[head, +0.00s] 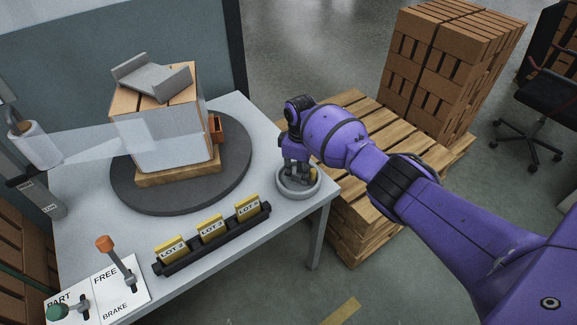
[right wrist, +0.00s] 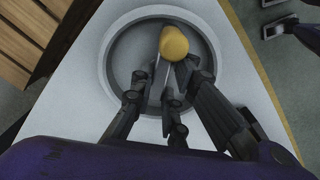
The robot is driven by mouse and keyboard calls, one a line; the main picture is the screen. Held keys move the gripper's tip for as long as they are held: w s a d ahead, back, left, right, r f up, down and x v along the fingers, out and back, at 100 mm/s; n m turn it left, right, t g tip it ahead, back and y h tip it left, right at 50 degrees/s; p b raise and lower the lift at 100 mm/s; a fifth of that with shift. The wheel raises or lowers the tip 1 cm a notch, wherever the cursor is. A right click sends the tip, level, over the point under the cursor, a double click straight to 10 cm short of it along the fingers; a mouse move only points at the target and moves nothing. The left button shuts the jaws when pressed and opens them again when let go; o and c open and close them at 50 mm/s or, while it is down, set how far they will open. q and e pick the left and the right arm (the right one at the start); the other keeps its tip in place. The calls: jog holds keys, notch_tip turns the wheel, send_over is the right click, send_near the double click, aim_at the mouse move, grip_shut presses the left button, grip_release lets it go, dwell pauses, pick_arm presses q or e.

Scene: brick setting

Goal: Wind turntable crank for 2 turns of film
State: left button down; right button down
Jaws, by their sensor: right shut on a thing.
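The turntable (head: 235,165) is a dark round disc on the grey table. A wrapped brick load (head: 172,140) stands on it on a small wooden base, with clear film running left to a film roll (head: 38,147). The crank (right wrist: 174,42) has a yellow knob and sits in a round grey dish (head: 313,192) at the table's right corner. My right gripper (head: 298,177) reaches down into the dish and is shut on the crank; its fingers also show in the right wrist view (right wrist: 172,82). They partly hide the crank's arm. My left gripper is not in view.
A black rack with yellow lot tags (head: 211,230) lies along the table's front. A lever panel (head: 105,290) marked FREE, BRAKE and PART is at front left. A brick stack (head: 450,70) on pallets and a black chair (head: 540,110) stand beyond the table's right side.

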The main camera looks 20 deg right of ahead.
jog(key=n, duration=0.7)
jog(key=shift+b, duration=0.4)
jog(key=shift+n, duration=1.8)
jog(key=shift+r, duration=0.1)
jog(key=c, duration=1.8)
grip_release()
jog(key=shift+o, duration=0.4)
